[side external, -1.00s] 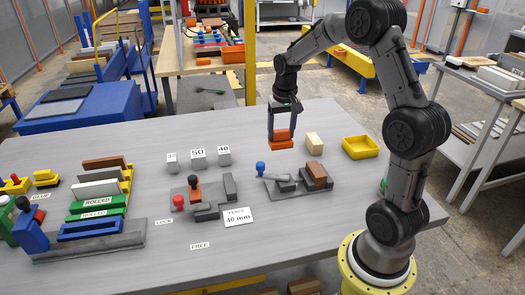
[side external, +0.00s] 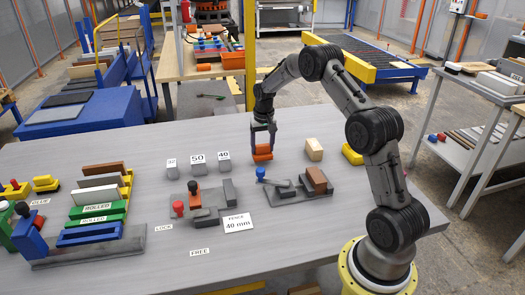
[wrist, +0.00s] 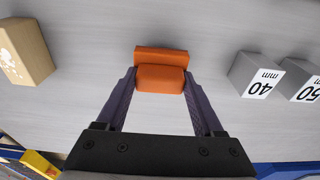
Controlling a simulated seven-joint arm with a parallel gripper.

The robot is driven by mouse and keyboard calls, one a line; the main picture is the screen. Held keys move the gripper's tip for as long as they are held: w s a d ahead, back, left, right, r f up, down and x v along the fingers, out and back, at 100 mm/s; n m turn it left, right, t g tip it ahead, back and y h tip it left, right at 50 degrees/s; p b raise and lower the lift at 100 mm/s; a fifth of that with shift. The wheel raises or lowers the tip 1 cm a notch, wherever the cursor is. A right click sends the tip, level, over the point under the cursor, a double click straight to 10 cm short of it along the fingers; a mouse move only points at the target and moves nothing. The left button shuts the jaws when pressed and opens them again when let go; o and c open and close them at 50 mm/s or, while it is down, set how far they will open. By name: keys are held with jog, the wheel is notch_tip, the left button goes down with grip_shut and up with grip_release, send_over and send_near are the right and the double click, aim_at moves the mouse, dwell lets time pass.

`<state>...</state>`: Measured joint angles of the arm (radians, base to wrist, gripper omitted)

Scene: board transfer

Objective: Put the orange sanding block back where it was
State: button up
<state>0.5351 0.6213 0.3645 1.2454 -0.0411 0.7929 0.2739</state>
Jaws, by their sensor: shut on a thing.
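The orange sanding block (side external: 262,152) is between the fingers of my gripper (side external: 263,145), at the back middle of the table. In the wrist view the orange block (wrist: 160,72) sits between the two fingertips, with its upper edge stepped. My gripper (wrist: 160,88) is shut on it. The block is close to the tabletop; I cannot tell whether it touches it.
A pale wood block (side external: 314,149) stands right of the gripper. Grey blocks marked 40 (side external: 224,162) and 50 (side external: 197,163) stand left. In front are a fixture with a blue knob (side external: 261,172) and a card reading 40 mm (side external: 238,223).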

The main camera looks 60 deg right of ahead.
jog(key=shift+f, duration=0.9)
jog(key=shift+f, duration=0.15)
jog(key=o, duration=1.3)
